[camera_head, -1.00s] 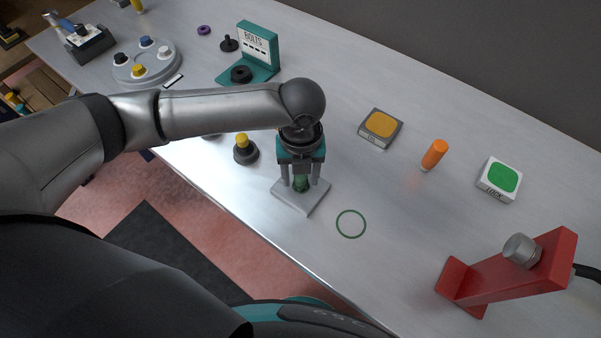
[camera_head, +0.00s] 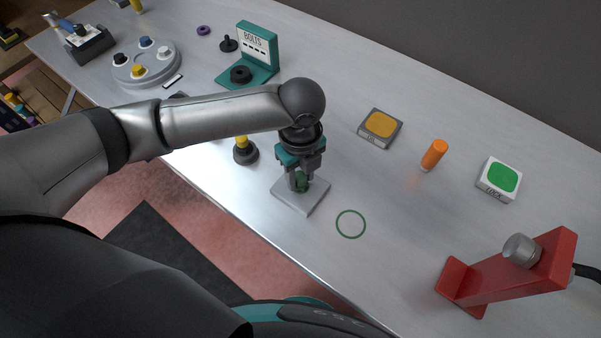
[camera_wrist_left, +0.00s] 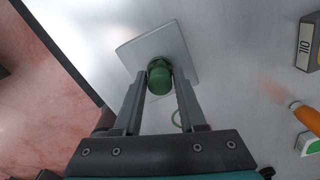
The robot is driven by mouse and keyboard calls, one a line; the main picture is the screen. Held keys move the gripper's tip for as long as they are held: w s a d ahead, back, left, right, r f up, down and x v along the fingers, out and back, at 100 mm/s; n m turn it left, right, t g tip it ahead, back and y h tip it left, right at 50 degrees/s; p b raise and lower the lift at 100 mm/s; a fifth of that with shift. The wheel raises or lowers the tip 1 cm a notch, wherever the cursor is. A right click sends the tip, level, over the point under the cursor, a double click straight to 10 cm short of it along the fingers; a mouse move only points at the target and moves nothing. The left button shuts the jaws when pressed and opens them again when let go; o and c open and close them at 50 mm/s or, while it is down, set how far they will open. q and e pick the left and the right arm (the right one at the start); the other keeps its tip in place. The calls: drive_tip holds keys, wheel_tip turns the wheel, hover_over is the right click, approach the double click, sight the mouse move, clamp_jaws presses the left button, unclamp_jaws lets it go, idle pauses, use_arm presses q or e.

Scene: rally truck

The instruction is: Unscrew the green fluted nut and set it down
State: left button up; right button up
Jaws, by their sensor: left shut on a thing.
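The green fluted nut (camera_head: 302,181) stands over a light grey square plate (camera_head: 312,199) on the bench. My left gripper (camera_head: 300,182) points down over the plate, with its fingers shut on the nut's two sides. In the left wrist view the nut (camera_wrist_left: 159,78) sits between the fingertips (camera_wrist_left: 158,84), and the plate (camera_wrist_left: 180,42) lies behind it. Whatever the nut is threaded on is hidden. A green ring outline (camera_head: 351,224) is marked on the bench to the right of the plate. My right gripper is not in view.
A yellow-topped dark knob (camera_head: 244,151) stands left of the gripper. An orange cylinder (camera_head: 434,154), an orange-topped box (camera_head: 380,128) and a green-topped box (camera_head: 499,179) stand to the right. A red bracket (camera_head: 515,275) is at the lower right. The bench around the ring is clear.

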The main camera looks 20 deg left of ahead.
use_arm(q)
drive_tip(key=n, duration=0.6)
drive_tip(key=o, duration=0.8)
drive_tip(key=shift+c, duration=0.2)
drive_tip(key=m, duration=1.2)
drive_tip(key=shift+c, duration=0.3)
